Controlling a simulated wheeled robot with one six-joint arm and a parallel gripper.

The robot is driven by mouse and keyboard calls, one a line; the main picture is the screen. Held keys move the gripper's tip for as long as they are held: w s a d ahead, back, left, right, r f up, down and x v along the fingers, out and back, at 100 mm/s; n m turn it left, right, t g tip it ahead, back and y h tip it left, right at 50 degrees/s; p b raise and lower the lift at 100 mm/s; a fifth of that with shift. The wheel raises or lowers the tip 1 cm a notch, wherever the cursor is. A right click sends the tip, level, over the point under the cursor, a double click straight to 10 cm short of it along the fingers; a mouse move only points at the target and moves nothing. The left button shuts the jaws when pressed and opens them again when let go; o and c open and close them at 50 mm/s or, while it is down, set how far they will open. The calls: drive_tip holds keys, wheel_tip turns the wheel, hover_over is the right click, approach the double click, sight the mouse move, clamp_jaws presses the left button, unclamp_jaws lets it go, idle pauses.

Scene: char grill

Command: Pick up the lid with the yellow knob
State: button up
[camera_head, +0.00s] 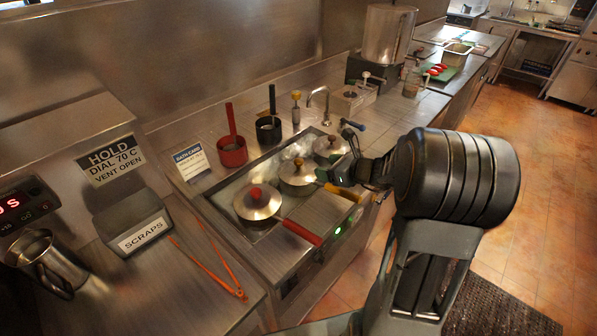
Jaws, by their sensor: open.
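Three pans with round steel lids sit in a row in the counter's sunken bay. The middle lid (297,176) has a small knob that looks dull yellow-brown, and a yellow handle (342,192) sticks out on its side. The near lid (257,205) has a red knob and a red handle (302,232). The far lid (328,148) has a knob whose colour is hard to tell. My gripper (341,165) is open, just right of the middle and far lids. My wrist partly hides its fingers, and I see no lid held in it.
Red (232,152) and black (269,131) pots, a yellow-topped bottle (296,109) and a tap (319,96) stand behind the pans. Orange tongs (208,265) and a scraps bin (133,220) are at left. Tiled floor (540,180) lies open at right.

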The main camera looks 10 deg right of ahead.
approach(299, 160)
drive_tip(key=w+a+f, duration=0.2)
drive_tip(key=shift+w+a+m+p, duration=0.1)
drive_tip(key=shift+w+m+p, duration=0.25)
drive_tip(key=shift+w+m, duration=0.05)
drive_tip(key=shift+p+x, duration=0.85)
drive_tip(key=shift+x, duration=2.2)
drive_tip(key=shift+r, duration=0.15)
drive_tip(key=c, duration=1)
